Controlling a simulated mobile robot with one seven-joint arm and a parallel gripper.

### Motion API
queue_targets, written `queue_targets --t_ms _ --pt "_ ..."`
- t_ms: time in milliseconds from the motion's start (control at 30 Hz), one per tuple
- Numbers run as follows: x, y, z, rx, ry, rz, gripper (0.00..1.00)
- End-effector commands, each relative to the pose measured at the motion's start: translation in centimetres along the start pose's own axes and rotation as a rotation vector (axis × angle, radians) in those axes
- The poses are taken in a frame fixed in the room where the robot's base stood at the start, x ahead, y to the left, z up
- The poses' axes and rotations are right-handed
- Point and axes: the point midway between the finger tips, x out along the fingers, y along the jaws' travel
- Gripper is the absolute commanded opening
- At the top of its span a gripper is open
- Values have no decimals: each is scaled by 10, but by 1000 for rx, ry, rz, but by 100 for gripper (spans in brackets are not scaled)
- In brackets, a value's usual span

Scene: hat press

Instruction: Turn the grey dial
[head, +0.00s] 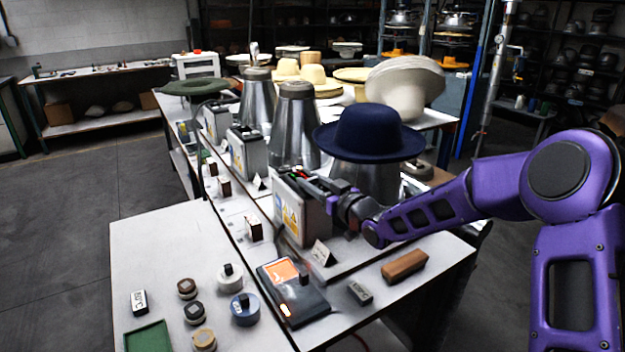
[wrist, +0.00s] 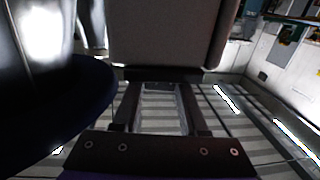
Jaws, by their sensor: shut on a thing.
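A grey control box (head: 303,212) with yellow labels stands on the bench, and its pale face fills the top of the upside-down wrist view (wrist: 172,32). My gripper (head: 300,177) is at the top of this box, shut on the grey dial. In the wrist view the two fingers of my gripper (wrist: 157,92) reach to the box edge, with a small dark part of the dial (wrist: 158,86) between their tips. The rest of the dial is hidden by the fingers and the box, so its angle cannot be told.
A navy hat (head: 368,134) on a metal cone stands close behind my gripper; its brim fills the left of the wrist view (wrist: 50,110). A sign card (head: 322,253), a black device (head: 290,290) and a wooden block (head: 404,266) lie in front. Several round knobs lie front left.

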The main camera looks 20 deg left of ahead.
Motion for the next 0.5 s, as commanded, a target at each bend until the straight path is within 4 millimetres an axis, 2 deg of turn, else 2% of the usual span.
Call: queue_targets --t_ms 500 --pt "0 2 -1 0 2 -156 0"
